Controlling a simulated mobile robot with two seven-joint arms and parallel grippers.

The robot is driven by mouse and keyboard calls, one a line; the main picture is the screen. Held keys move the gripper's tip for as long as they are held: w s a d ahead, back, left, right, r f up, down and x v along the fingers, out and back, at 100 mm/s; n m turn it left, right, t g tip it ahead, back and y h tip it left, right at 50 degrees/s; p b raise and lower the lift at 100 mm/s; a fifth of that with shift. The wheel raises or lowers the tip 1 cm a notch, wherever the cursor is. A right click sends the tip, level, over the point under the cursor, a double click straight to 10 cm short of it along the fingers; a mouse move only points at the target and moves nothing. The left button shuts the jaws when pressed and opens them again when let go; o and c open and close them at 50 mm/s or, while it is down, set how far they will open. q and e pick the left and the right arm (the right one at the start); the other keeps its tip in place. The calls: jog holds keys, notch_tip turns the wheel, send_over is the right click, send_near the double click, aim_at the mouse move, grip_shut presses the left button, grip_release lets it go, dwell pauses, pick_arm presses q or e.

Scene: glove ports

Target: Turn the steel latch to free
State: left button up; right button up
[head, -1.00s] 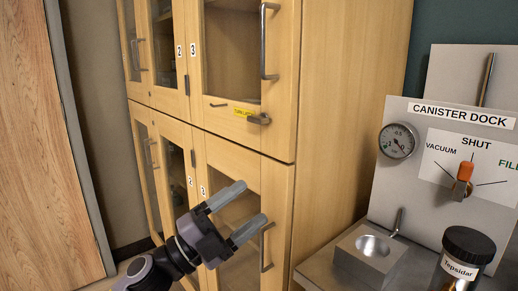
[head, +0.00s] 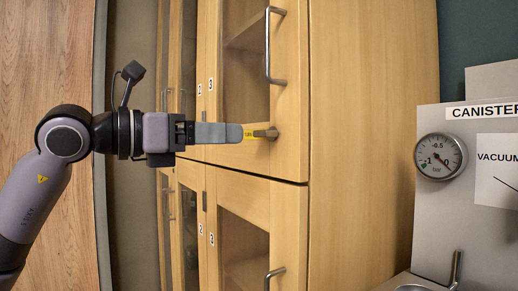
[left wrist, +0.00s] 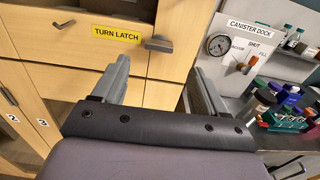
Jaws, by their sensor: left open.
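The steel latch (head: 265,133) is a short lever on the upper cabinet door, near its lower right corner. It lies roughly level beside the yellow TURN LATCH label (head: 248,133), which is partly hidden by my left gripper (head: 238,132). In the left wrist view the latch (left wrist: 158,45) shows just beyond and between the two open fingertips (left wrist: 161,68), with the label (left wrist: 116,34) to its left. My left gripper points right at the latch's height; its fingers overlap in the head view. Whether they touch the latch I cannot tell. My right gripper is not in view.
A bar handle (head: 268,45) stands out above the latch, and another handle (head: 268,276) is on the lower door. The canister dock (head: 440,215) with a gauge (head: 440,157) stands at right. Several bottles (left wrist: 285,95) show at right in the left wrist view.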

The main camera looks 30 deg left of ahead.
aim_at(259, 134)
pick_arm(q)
jog(key=x, duration=0.7)
jog(key=shift+a+p, duration=0.1)
jog(key=shift+p, duration=0.2)
jog(key=shift+c, duration=0.3)
jog(key=c, duration=1)
